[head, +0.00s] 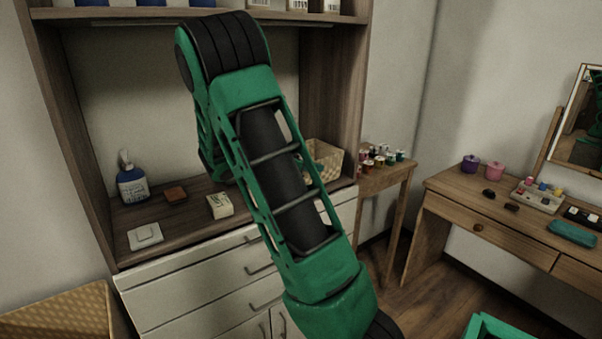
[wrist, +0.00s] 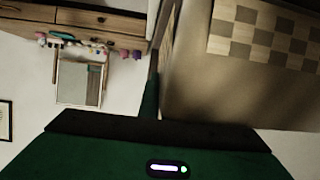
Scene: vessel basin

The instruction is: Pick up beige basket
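The beige basket (head: 328,161) sits at the right end of the wooden cabinet counter in the head view. Its left part is hidden behind my green arm. A beige and brown checkered surface, which looks like the basket (wrist: 262,38), fills the upper right of the wrist view. My gripper (wrist: 150,100) shows in the wrist view as a green body with a dark edge and one narrow dark green part reaching up beside the checkered surface. In the head view my gripper is hidden behind the arm. I cannot see whether it touches the basket or how far its fingers are apart.
A side table (head: 382,181) with spools stands right of the cabinet. A woven object (head: 62,312) is at lower left.

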